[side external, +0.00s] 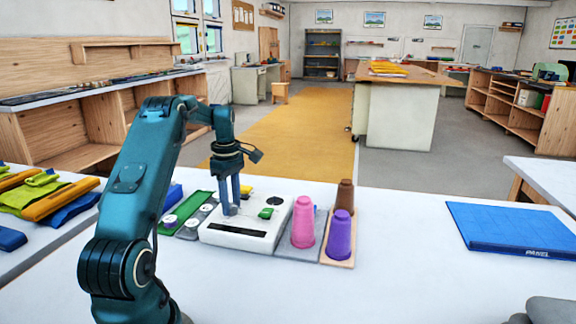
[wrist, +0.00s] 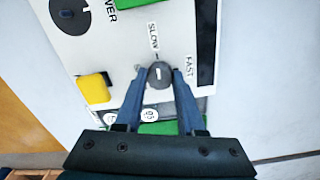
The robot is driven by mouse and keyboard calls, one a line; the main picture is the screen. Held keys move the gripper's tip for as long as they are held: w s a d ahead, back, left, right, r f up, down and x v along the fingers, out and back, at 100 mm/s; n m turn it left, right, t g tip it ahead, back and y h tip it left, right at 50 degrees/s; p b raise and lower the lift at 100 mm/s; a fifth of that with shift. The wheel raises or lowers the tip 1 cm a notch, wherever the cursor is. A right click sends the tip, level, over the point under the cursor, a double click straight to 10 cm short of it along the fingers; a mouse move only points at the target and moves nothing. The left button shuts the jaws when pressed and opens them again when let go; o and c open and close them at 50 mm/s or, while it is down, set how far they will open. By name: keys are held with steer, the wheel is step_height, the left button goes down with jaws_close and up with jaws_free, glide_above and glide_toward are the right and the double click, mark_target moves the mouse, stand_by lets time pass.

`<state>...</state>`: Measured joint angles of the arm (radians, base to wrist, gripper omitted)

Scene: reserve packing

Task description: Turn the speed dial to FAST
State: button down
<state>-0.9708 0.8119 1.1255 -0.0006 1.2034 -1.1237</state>
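The speed dial (wrist: 160,75) is a small dark grey knob with a white mark on the white panel of the machine (side external: 216,234). The SLOW label (wrist: 153,36) is above it and the FAST label (wrist: 189,67) to its right in the wrist view. The white mark points up, roughly towards SLOW. My gripper (wrist: 159,72) has its two blue fingers on either side of the dial, with the dial between the tips. I cannot tell whether the fingers touch it. In the side view my gripper (side external: 232,208) points down at the panel, and the fingers partly hide the dial.
On the panel are a yellow block (wrist: 94,88), a green block (side external: 266,213) and a dark round knob (wrist: 70,14). Pink (side external: 303,222), purple (side external: 339,236) and brown (side external: 345,196) cups stand to the right. A blue panel (side external: 512,231) lies farther right, with clear table between.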

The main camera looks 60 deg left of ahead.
steer(key=shift+m, duration=0.4)
steer(key=m, duration=0.3)
steer(key=shift+m, duration=0.4)
steer(key=m, duration=1.3)
steer(key=shift+r, duration=0.1)
steer(key=shift+m, duration=0.3)
steer(key=c, duration=0.5)
jaws_free()
